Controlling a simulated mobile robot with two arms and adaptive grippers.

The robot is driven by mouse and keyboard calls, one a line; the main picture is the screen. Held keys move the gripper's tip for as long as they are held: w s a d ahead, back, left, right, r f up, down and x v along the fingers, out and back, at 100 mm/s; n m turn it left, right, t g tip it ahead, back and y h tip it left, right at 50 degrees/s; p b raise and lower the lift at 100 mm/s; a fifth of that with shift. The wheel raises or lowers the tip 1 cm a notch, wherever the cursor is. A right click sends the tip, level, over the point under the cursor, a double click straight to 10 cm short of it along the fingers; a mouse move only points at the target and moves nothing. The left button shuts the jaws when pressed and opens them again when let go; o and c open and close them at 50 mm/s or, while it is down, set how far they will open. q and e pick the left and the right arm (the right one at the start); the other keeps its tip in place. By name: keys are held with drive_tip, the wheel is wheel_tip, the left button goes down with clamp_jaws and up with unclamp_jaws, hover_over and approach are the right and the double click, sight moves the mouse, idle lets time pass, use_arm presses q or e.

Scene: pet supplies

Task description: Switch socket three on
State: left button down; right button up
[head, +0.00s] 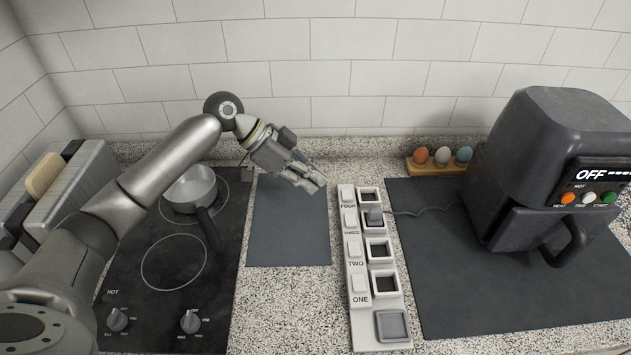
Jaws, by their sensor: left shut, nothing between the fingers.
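A pale power strip (370,309) lies on the counter in the middle, with white switches in a column on its left side and square sockets on its right. The labels read FOUR, THREE, TWO and ONE from back to front. The switch by the THREE label (349,218) is a white rocker; I cannot tell which way it is tipped. A dark plug (374,217) sits in the socket beside it, with a cable running right. My left gripper (317,182) is shut and empty, above the counter left of the strip's far end, apart from it. My right gripper is out of view.
A black air fryer (535,150) reading OFF stands on a dark mat (480,300) at right. A stovetop (150,315) with a pot (190,188) and a toaster (65,200) are at left. A grey mat (288,235) lies left of the strip. An egg holder (432,168) stands at the back.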

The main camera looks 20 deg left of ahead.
use_arm(q)
drive_tip(key=r, duration=0.1)
drive_tip(key=d+r+b, duration=0.1)
drive_tip(key=r, duration=0.1)
drive_tip(key=shift+s+d+b, duration=0.2)
drive_tip(key=shift+d+b, duration=0.1)
drive_tip(key=shift+b, duration=0.1)
drive_tip(key=p, duration=0.3)
hover_over(348, 222)
drive_tip(key=f, duration=0.7)
drive_tip(key=shift+w, duration=0.2)
wheel_tip(348, 222, down, 3)
drive_tip(key=shift+s+f+p, duration=0.15)
drive_tip(key=shift+p, duration=0.5)
drive_tip(key=shift+s+f, duration=0.1)
drive_tip(key=shift+f, duration=0.25)
